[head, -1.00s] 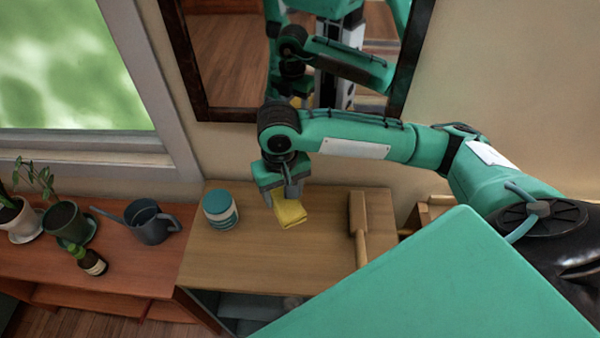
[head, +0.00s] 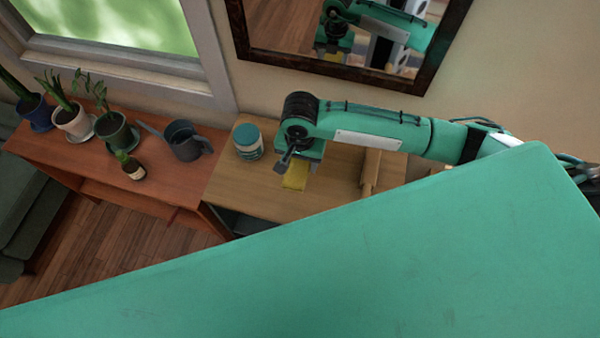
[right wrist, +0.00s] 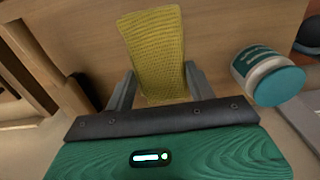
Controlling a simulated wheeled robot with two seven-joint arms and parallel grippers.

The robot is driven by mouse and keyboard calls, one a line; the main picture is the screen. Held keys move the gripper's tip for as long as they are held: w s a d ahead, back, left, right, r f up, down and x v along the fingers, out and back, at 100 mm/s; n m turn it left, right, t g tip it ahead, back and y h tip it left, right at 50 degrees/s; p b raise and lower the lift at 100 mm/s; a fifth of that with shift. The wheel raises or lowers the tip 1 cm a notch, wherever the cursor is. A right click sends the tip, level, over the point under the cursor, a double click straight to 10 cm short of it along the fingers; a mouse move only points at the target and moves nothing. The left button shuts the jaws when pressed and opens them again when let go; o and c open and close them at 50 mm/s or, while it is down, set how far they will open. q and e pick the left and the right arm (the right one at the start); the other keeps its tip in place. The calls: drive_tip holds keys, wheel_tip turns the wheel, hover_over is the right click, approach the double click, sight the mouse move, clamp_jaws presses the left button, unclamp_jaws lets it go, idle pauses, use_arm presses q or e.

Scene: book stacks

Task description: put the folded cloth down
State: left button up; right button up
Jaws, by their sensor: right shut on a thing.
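The yellow folded cloth (head: 295,177) shows just below my right gripper (head: 293,163), over the light wooden tabletop (head: 237,186). In the right wrist view the cloth (right wrist: 156,45) lies between the two grey fingers of my right gripper (right wrist: 159,88), which is shut on it. The cloth's far end sticks out past the fingers, with wood behind it. I cannot tell whether the cloth touches the tabletop. My left gripper is not in view.
A teal-lidded jar (head: 248,142) stands left of the cloth, and a wooden object (head: 370,173) right of it. A mirror hangs behind.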

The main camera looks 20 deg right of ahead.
sight(300, 162)
wheel_tip(300, 162, down, 8)
drive_tip(key=shift+f+p, duration=0.1)
drive_tip(key=shift+p, duration=0.3)
drive_tip(key=o, duration=0.9)
drive_tip(key=shift+f, duration=0.1)
wheel_tip(300, 162, up, 11)
drive_tip(key=shift+r+b, duration=0.1)
drive_tip(key=shift+b, duration=0.9)
drive_tip(key=shift+r, duration=0.55)
